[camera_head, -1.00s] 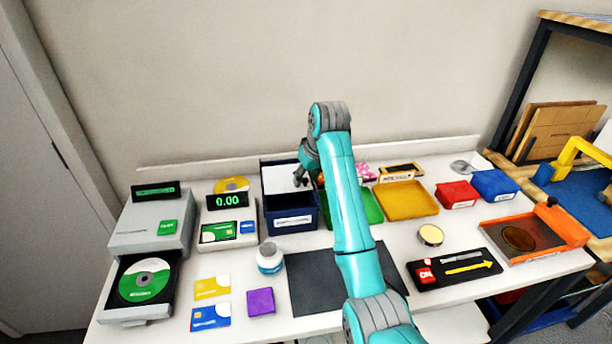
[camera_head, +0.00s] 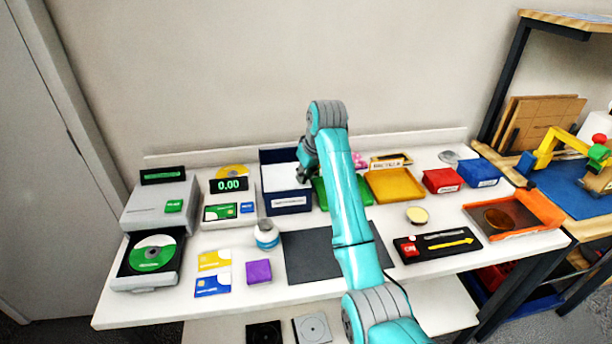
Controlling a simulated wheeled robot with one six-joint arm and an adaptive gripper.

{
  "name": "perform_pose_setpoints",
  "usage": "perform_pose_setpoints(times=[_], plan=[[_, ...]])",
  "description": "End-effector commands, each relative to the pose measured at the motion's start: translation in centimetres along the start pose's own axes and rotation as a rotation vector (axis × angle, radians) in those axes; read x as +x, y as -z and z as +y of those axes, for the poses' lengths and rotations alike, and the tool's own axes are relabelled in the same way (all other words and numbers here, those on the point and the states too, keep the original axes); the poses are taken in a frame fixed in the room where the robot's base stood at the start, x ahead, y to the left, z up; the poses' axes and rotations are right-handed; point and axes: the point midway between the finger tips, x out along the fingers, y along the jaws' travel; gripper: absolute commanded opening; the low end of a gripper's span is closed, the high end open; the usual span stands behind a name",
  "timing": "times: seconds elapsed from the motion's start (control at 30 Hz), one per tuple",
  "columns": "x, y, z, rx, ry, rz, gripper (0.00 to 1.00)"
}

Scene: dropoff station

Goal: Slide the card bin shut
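The card bin (camera_head: 287,208) is a dark blue box with a white label on its front, standing at the back middle of the table. A white panel (camera_head: 282,181) lies across its top and reaches close to the front wall; a dark blue part shows behind the panel. My gripper (camera_head: 304,177) is over the right side of the bin, low at the white panel. I cannot tell whether it touches the panel. Its fingers are small and partly hidden by my arm, so their opening is unclear.
A green tray (camera_head: 322,196) and a yellow tray (camera_head: 396,186) lie to the right. A dark mat (camera_head: 310,262) lies in front under my arm.

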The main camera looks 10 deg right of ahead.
Motion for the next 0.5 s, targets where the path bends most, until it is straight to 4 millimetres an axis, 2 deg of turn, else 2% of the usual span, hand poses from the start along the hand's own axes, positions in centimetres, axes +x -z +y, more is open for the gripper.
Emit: perform_pose_setpoints(times=[0.3, 0.33, 0.4, 0.43, 0.5], plan=[[0.06, -0.14, -0.1, 0.0, 0.003, -0.005, 0.0], [0.07, -0.15, -0.1, 0.0, 0.003, -0.006, 0.22], [0.09, -0.15, -0.11, 0.0, 0.003, -0.006, 0.4], [0.08, -0.14, -0.11, 0.0, 0.003, -0.005, 0.47], [0.05, -0.11, -0.09, 0.0, 0.002, -0.004, 0.47]])
